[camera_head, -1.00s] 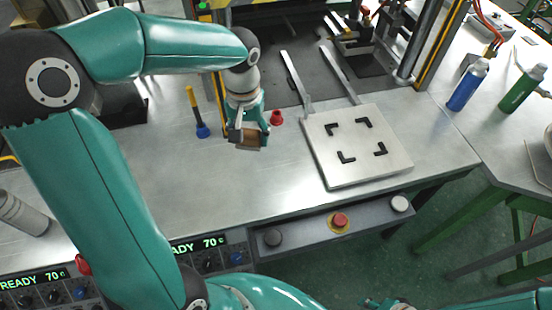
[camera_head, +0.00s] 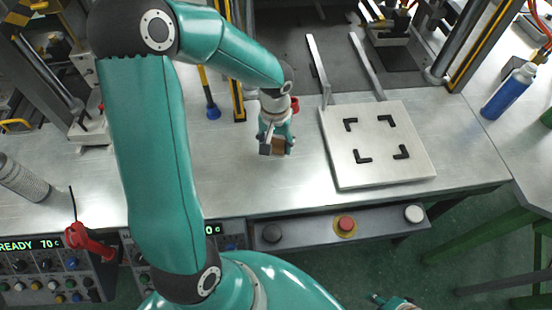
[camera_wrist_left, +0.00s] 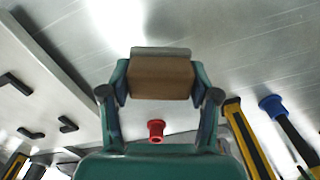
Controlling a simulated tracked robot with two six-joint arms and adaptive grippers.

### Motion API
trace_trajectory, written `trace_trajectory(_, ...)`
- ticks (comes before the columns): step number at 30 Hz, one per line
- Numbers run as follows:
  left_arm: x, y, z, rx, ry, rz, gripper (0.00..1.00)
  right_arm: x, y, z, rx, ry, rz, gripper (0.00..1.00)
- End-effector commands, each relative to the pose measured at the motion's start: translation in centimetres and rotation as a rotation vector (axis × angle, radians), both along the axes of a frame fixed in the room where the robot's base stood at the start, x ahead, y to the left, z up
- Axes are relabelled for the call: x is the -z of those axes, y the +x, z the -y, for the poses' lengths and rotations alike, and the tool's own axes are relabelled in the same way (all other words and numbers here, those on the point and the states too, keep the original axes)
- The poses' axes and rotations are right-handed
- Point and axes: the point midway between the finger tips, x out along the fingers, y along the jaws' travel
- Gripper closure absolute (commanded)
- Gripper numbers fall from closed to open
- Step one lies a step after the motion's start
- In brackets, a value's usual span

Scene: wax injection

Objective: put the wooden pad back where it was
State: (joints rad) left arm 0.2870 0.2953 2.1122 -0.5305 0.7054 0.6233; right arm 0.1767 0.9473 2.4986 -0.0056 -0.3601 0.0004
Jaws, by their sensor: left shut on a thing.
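My left gripper (camera_head: 276,147) is shut on the wooden pad (camera_head: 280,147), a small brown block. It is over the bare steel table, left of the square plate (camera_head: 425,168) with black corner marks. In the left wrist view the pad (camera_wrist_left: 160,78) sits between the two fingers, with a grey strip along its far edge. I cannot tell how high the pad is above the table. A teal part of my right arm shows at the bottom edge; its fingers are not clear.
A red cup-like part (camera_wrist_left: 155,130) stands behind the gripper. A blue-tipped tool (camera_head: 212,108) and a yellow-black post (camera_head: 238,100) are to its left. Two metal rails (camera_head: 318,68) run behind the plate. A button panel (camera_head: 300,232) lines the front edge.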

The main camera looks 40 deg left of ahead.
Motion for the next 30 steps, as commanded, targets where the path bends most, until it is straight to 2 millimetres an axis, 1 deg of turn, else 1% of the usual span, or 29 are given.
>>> trace_trajectory(1,1.1,0.0,0.0,0.000,0.000,0.000,0.94,0.9,0.0,0.0,0.000,0.000,0.000,0.60)
trace_trajectory(5,1.6,0.0,0.0,-0.001,0.000,0.001,0.94,1.1,0.0,0.0,0.000,0.000,0.000,0.60)
trace_trajectory(8,2.4,0.0,0.0,-0.001,0.000,0.000,0.94,1.6,0.0,0.0,0.000,0.000,0.001,0.60)
trace_trajectory(12,4.6,0.0,0.1,0.001,-0.001,-0.002,0.94,3.2,0.0,0.0,0.000,0.000,0.000,0.60)
trace_trajectory(15,5.7,0.0,0.1,0.002,0.000,0.000,0.94,3.9,0.0,0.0,0.000,0.000,0.000,0.60)
trace_trajectory(23,5.7,0.1,0.1,0.002,0.000,0.001,0.94,3.8,0.0,0.0,0.000,0.000,0.001,0.60)
trace_trajectory(28,6.1,0.1,0.1,0.002,0.000,0.001,0.94,4.3,0.0,0.0,0.000,0.000,0.001,0.60)
trace_trajectory(29,5.9,0.1,0.1,0.002,0.000,0.001,0.34,4.1,0.0,0.0,0.000,0.000,0.000,0.60)
trace_trajectory(30,5.9,0.1,0.1,0.002,0.000,0.001,0.27,4.1,0.0,0.0,0.000,0.000,0.000,0.60)
